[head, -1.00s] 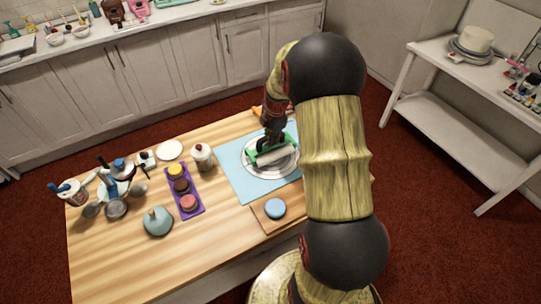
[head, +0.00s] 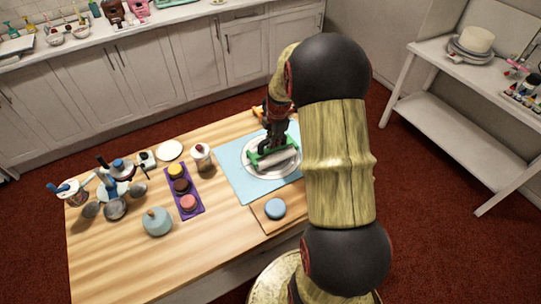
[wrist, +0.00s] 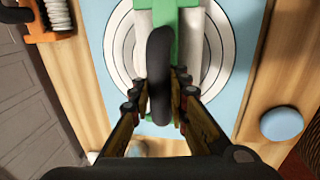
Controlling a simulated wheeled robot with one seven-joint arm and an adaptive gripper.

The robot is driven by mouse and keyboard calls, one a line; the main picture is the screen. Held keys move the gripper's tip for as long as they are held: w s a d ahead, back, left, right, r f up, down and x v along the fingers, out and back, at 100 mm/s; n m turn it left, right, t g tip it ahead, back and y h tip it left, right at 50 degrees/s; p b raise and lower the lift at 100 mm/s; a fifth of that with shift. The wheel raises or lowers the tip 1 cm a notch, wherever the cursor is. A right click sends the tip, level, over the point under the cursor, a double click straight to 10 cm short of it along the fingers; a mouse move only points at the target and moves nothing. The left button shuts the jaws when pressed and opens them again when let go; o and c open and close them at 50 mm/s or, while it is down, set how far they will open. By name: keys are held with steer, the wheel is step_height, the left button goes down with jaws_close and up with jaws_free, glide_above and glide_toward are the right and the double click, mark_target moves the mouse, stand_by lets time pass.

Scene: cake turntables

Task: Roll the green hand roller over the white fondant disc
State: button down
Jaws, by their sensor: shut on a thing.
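The green hand roller (head: 265,157) has a green frame, a pale cylinder and a black handle. In the wrist view its dark handle (wrist: 159,70) stands between the fingers of my gripper (wrist: 160,102), which is shut on it. The roller lies across the white fondant disc (head: 256,172), which rests on a light blue mat (head: 233,180). The disc shows dark concentric rings in the wrist view (wrist: 122,48). The roller and my gripper hide the disc's middle. I cannot tell whether the cylinder touches the disc.
A blue round piece (head: 275,208) sits on a small board in front of the mat. An orange holder (wrist: 73,38) is behind the mat.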

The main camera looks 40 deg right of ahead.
steer(key=shift+a+f, duration=0.1)
steer(key=shift+f, duration=0.25)
steer(key=shift+w+d, duration=0.2)
steer(key=shift+w, duration=0.55)
